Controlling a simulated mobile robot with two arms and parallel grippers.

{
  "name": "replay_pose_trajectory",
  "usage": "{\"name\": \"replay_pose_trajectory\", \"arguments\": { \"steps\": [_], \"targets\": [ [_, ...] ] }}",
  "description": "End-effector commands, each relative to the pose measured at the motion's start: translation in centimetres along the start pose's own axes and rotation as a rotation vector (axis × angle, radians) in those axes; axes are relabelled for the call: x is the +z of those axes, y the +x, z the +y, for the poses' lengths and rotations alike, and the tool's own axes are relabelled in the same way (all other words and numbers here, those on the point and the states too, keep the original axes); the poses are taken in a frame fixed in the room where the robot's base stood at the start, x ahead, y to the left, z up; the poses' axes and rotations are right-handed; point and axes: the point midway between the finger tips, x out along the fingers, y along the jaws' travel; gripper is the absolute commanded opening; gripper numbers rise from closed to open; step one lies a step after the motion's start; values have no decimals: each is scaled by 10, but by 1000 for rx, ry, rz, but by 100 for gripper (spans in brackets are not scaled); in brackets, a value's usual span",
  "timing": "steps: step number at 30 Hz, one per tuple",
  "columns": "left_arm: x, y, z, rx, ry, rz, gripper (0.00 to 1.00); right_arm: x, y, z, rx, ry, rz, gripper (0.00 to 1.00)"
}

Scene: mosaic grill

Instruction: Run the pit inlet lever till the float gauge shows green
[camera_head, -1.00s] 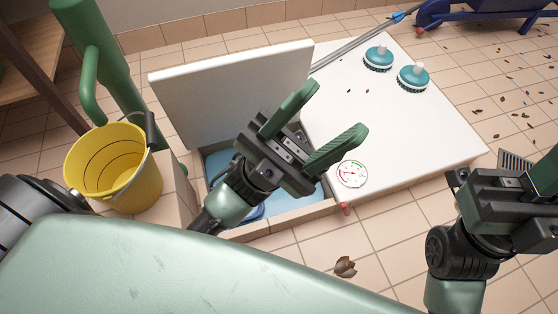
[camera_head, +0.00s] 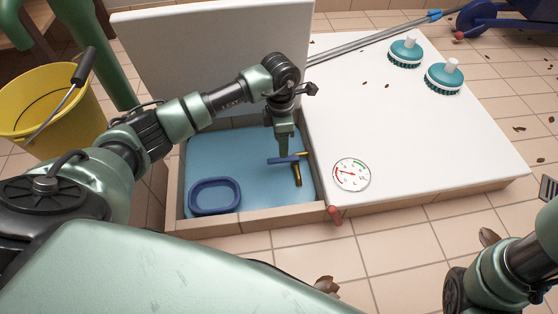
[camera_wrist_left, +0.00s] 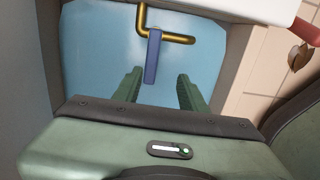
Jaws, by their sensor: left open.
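The inlet lever is a blue bar (camera_head: 283,160) on a brass pipe (camera_head: 298,178) inside the open pit (camera_head: 174,193). In the left wrist view the blue lever (camera_wrist_left: 152,57) lies just beyond and between my left fingertips. My left gripper (camera_head: 285,152) reaches down into the pit over the lever; its two green fingers (camera_wrist_left: 158,82) are spread and empty in the wrist view. The round float gauge (camera_head: 351,174) sits on the white slab beside the pit; its red needle appears to point left, toward the red arc. My right gripper is out of frame.
A blue oval ring (camera_head: 215,197) lies in the pit. The raised white lid (camera_head: 205,65) stands behind it. A yellow bucket (camera_head: 40,115) stands left.

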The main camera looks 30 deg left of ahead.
Motion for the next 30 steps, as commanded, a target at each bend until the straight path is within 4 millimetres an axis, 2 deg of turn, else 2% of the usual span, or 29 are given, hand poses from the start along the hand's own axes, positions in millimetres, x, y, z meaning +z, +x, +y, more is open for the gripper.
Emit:
{"name": "replay_pose_trajectory", "arguments": {
  "steps": [3,7,18,28,29,30],
  "targets": [
    [-7,4,12,33,-7,25,42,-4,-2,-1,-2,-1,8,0],
    [-8,15,13,33,-7,27,42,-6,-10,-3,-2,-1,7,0],
    [-8,73,14,31,-7,24,42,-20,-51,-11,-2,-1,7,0],
    [-8,77,14,32,-7,23,42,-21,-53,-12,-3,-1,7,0],
    [-8,77,14,32,-7,23,39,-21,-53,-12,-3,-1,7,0],
    [-8,77,14,32,-7,23,28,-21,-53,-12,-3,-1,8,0]
  ]
}}
